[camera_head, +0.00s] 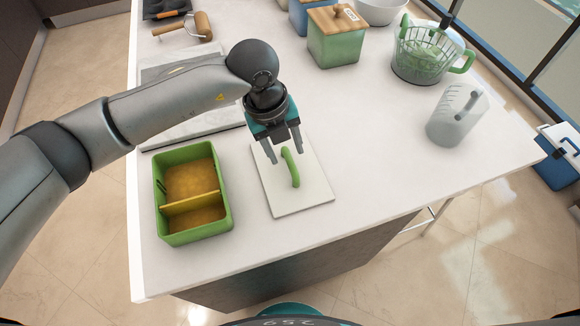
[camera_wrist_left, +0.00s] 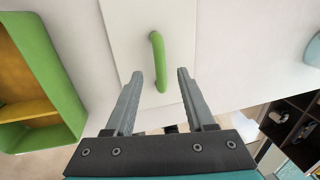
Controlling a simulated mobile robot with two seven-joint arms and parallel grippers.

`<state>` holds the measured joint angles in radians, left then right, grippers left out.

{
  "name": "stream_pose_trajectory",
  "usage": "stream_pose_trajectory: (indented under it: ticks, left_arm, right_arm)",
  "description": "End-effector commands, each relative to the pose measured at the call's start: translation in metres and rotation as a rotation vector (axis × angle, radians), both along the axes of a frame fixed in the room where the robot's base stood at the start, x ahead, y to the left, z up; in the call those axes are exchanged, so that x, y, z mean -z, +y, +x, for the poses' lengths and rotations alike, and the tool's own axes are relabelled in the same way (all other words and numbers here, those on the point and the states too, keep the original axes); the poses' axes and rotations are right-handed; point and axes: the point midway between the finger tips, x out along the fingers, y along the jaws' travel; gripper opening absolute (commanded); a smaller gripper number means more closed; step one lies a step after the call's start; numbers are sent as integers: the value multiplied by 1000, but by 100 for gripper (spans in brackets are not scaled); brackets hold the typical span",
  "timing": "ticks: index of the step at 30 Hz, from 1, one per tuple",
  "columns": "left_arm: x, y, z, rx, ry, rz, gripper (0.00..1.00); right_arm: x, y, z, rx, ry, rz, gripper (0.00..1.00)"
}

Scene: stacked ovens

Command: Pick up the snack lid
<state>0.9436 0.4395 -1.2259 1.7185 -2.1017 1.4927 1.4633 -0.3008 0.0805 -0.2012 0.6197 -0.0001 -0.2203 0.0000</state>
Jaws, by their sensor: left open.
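The snack lid (camera_head: 304,192) is a flat white rectangle with a green arched handle (camera_head: 290,167), lying on the white counter. My left gripper (camera_head: 285,158) is open above the far part of the lid, its fingers pointing down near the handle's far end. In the left wrist view, the lid (camera_wrist_left: 177,20) and its green handle (camera_wrist_left: 158,62) show ahead of the open fingers, with the handle lined up between them and nothing held. The gripper hides part of the lid's far edge in the head view. My right gripper is not in view.
A green box (camera_head: 192,237) with a yellow divider stands just left of the lid. A marble board (camera_head: 190,128) lies under my left arm. A clear jug (camera_head: 457,117), a green basket (camera_head: 421,55) and a green canister (camera_head: 335,47) stand farther off. The counter right of the lid is clear.

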Motion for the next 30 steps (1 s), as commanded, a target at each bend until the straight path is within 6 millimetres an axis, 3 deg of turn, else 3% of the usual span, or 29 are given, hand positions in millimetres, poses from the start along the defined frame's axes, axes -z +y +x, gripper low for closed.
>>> stream_pose_trajectory:
  ticks: [6,15,30]
  left_arm:
    - [29,-5,3,-1,2,0,55]
    - [33,-6,4,0,1,-1,54]
    - [33,-6,4,0,1,0,0]
  right_arm:
    - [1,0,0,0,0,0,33]
    - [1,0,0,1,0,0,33]
    - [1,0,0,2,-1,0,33]
